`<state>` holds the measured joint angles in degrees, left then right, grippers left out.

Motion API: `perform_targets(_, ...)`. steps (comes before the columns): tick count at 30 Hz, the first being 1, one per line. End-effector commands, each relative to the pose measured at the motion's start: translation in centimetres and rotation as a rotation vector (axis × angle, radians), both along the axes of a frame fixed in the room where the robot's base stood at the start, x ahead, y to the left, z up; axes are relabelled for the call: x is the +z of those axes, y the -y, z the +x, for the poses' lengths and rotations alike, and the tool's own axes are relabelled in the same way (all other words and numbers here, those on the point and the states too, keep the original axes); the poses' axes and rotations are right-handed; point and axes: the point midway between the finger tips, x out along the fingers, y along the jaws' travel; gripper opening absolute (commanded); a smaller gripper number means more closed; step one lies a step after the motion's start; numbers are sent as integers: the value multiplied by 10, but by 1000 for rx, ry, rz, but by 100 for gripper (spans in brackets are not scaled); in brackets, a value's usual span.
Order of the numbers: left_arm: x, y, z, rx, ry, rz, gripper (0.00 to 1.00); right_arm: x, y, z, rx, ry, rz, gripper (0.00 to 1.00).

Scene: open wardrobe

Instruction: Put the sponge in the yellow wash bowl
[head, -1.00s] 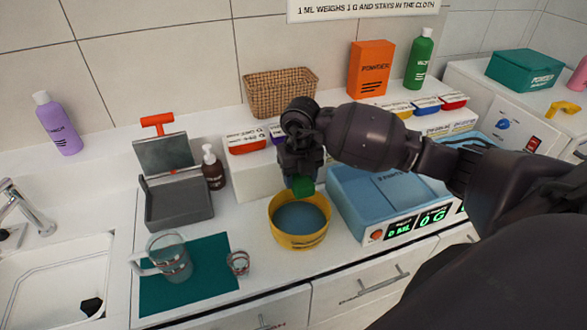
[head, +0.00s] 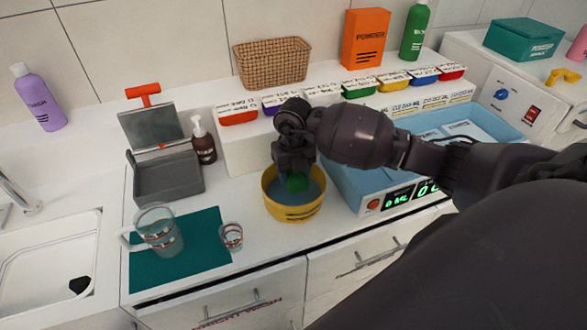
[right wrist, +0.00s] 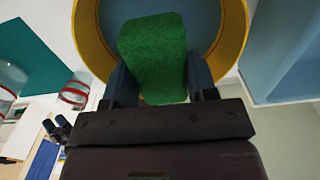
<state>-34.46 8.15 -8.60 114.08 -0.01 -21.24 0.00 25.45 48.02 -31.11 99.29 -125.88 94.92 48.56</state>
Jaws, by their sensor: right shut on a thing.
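The green sponge (right wrist: 155,58) is held between the two fingers of my right gripper (right wrist: 155,85) in the right wrist view. In the head view the right gripper (head: 296,178) points down into the mouth of the yellow wash bowl (head: 293,211), with the sponge (head: 297,182) at its tip, over the bowl's blue-grey inside. The bowl's rim (right wrist: 87,45) surrounds the sponge on the far side in the wrist view. I cannot tell whether the sponge touches the bowl's bottom.
A blue tub with a digital display (head: 372,190) stands close to the right of the bowl. A small glass (head: 231,237), a jug (head: 158,232) and a teal mat (head: 190,262) lie to the left.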

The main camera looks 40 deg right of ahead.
Motion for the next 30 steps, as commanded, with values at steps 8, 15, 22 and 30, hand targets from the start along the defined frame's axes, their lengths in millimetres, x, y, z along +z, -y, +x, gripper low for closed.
perform_targets(8,-12,0,0,-1,-1,0,80,-17,0,0,0,-2,0,30)
perform_targets(15,-12,0,0,-1,0,0,80,-18,0,0,0,-1,0,30)
perform_targets(22,-12,0,0,-1,1,0,80,-18,0,0,0,-1,0,67)
perform_targets(30,-13,0,-1,-1,-2,0,80,-18,0,0,0,-1,0,82)
